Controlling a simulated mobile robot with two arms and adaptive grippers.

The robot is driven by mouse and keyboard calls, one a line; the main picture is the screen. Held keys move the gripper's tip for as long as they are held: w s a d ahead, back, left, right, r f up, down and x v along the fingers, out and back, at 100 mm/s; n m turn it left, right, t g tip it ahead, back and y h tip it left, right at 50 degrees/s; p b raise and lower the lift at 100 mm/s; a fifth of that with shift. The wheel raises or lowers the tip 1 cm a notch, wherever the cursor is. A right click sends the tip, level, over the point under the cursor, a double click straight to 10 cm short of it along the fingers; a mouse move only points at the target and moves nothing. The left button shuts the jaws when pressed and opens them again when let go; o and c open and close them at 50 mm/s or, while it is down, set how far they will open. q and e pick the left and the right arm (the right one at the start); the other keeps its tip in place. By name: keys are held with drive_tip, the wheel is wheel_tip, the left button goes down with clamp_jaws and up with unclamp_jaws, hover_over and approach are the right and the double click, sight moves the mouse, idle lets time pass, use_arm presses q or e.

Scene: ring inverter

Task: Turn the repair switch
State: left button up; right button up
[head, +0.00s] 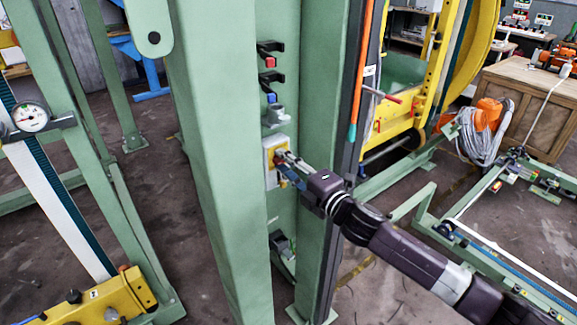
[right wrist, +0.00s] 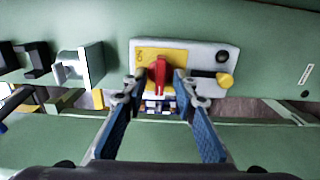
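The repair switch is a red knob (right wrist: 158,74) on a yellow plate of a white box (right wrist: 205,58), fixed to a green post. In the head view the box (head: 270,178) is partly hidden by my right gripper (head: 282,158). In the right wrist view the blue-padded fingers of my right gripper (right wrist: 160,84) are spread, with one fingertip on each side of the red knob. Small gaps show between the knob and the fingertips, so the gripper looks open around it. Whether a tip touches the plate I cannot tell. My left gripper is not in view.
Black brackets with a red button (head: 270,62) and a blue button (head: 271,98) and a grey fitting (head: 274,116) sit above the box. Green posts (head: 225,190) flank it closely. A red-handled lever (head: 385,96) stands to the right.

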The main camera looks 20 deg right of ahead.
drive_tip(key=v, duration=1.2)
idle(0.3)
